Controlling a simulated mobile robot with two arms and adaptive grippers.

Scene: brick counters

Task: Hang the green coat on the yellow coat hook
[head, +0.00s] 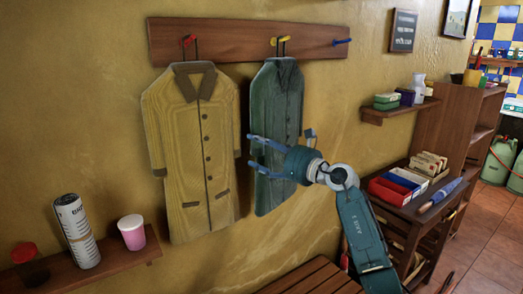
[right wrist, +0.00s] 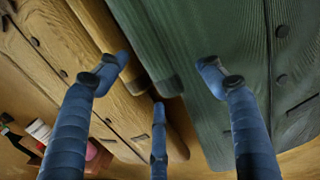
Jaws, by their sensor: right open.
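The green coat (head: 279,110) hangs flat against the wall below the yellow coat hook (head: 274,42). Its dark loop reaches up to that hook; whether it is fully around the peg is too small to tell. My right gripper (head: 268,152) is open and empty in front of the coat's lower half, its fingers pointing left toward the gap beside the yellow coat. My left gripper is not in view.
The yellow coat (head: 195,150) hangs from the red hook (head: 188,41), close to the green one. The blue hook (head: 342,41) is bare. A low shelf (head: 110,260) holds a can and pink cup. A bench (head: 312,278) stands below; a cabinet with boxes is right.

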